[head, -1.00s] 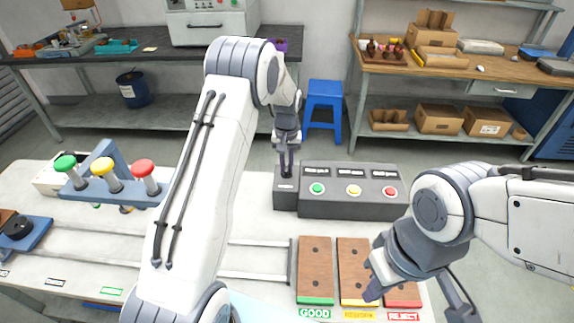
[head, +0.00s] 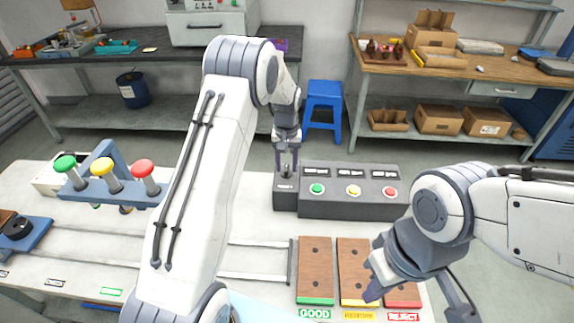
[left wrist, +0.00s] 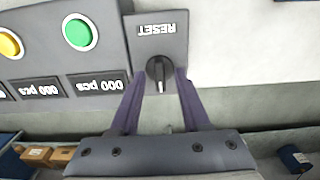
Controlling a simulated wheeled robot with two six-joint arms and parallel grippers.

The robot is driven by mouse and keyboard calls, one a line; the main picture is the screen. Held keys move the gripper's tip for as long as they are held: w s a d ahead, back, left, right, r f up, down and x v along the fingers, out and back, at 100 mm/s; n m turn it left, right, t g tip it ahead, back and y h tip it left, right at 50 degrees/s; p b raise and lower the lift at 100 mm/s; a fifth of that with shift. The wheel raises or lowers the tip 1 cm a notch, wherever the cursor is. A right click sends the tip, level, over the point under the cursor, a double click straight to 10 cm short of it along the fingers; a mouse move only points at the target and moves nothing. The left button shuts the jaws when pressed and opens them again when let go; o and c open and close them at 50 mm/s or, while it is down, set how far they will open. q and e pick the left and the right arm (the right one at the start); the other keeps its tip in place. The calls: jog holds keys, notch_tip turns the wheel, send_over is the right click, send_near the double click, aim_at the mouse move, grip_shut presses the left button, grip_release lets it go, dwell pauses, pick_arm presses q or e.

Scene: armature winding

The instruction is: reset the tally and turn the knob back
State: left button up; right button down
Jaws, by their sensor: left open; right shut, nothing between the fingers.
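The dark reset knob (left wrist: 157,71) sits on the grey panel marked RESET, which appears upside down in the left wrist view. Its pale pointer line points toward the bottom of that view. My left gripper (left wrist: 160,78) is open, with one finger on each side of the knob. In the head view, my left gripper (head: 287,168) is over the small reset box (head: 286,198) at the left end of the tally box (head: 350,209). The two tally displays readable in the wrist view (left wrist: 96,85) show 000 pcs. My right gripper (head: 372,295) is shut and empty, over the trays.
The tally box has green (head: 317,188), yellow (head: 354,190) and red (head: 390,192) buttons. Wooden trays marked GOOD (head: 315,270), REWORK (head: 352,262) and REJECT stand in front. A blue stand (head: 110,183) with three coloured knobs is at left.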

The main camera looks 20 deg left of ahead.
aim_at(287, 167)
pick_arm(q)
notch_tip(287, 167, up, 10)
jog(key=b, duration=0.1)
dwell(0.5)
jog(key=s+d+r+m, duration=0.3)
jog(key=s+d, duration=0.5)
jog(key=s, duration=0.1)
jog(key=s+d+r+m, duration=0.3)
jog(key=s+d, duration=0.5)
jog(key=d, duration=0.1)
jog(key=s+f+m, duration=0.1)
jog(key=s+m, duration=0.1)
jog(key=s, duration=0.7)
jog(key=s+d+f+m+h, duration=0.1)
jog(key=s+m, duration=0.1)
jog(key=s, duration=0.8)
jog(key=shift+s+f+m, duration=0.25)
jog(key=shift+m, duration=0.15)
